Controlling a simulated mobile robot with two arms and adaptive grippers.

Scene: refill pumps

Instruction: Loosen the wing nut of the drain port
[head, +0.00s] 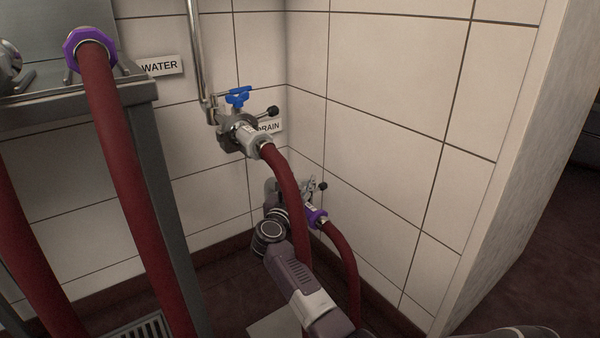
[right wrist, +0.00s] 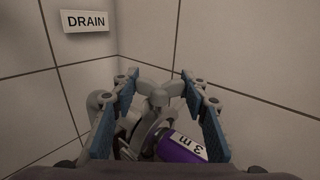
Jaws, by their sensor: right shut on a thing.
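The lower wall port, below the DRAIN sign (head: 270,127), carries a red hose (head: 345,265) with a purple collar (head: 316,217). My right gripper (head: 285,195) is at this port, partly hidden by my own arm and a hose. In the right wrist view, the blue-padded fingers of my right gripper (right wrist: 158,92) stand on both sides of the grey clamp and its wing nut (right wrist: 155,88). The exact contact is hard to see. The purple collar (right wrist: 180,146) lies just below, between the fingers. My left gripper is not in view.
A valve with a blue handle (head: 238,96) and a grey coupling (head: 246,138) sits above, and its red hose (head: 284,185) hangs close to my right arm. A metal bench (head: 140,92) with red hoses stands left. Tiled walls meet in a corner behind the ports.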

